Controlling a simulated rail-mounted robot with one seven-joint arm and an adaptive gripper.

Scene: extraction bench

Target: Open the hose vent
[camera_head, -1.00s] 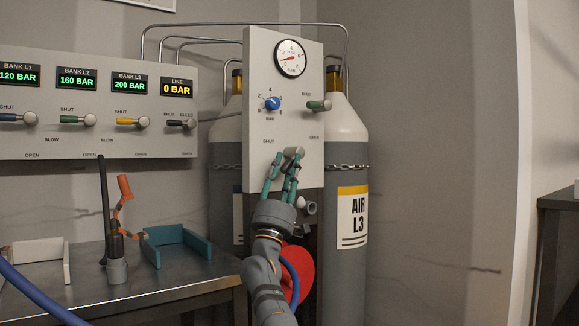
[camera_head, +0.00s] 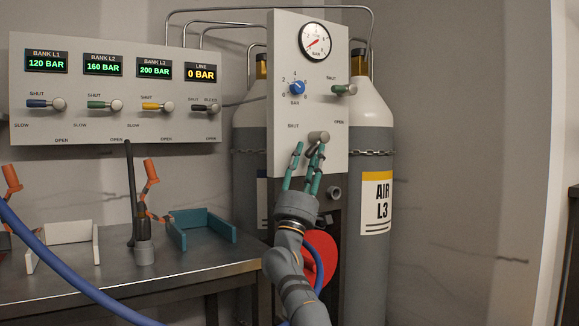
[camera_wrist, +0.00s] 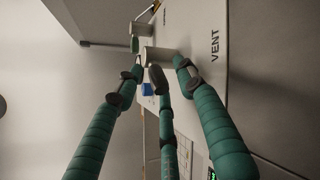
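The hose vent's grey round knob (camera_head: 319,137) sticks out from the lower part of the pale panel (camera_head: 284,85). SHUT is printed to its upper left and OPEN to its upper right. In the wrist view, the knob (camera_wrist: 158,56) shows near the dark word VENT. My gripper (camera_head: 310,150) has teal fingers spread just below and in front of the knob. The handle's angle is mostly hidden by the fingers.
The panel also carries a gauge (camera_head: 315,41), a blue knob (camera_head: 297,88) and a green lever (camera_head: 342,90). A grey gas cylinder (camera_head: 374,215) stands behind. A bank panel (camera_head: 120,122) and metal bench (camera_head: 190,272) lie left. A blue hose (camera_head: 75,290) crosses the front.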

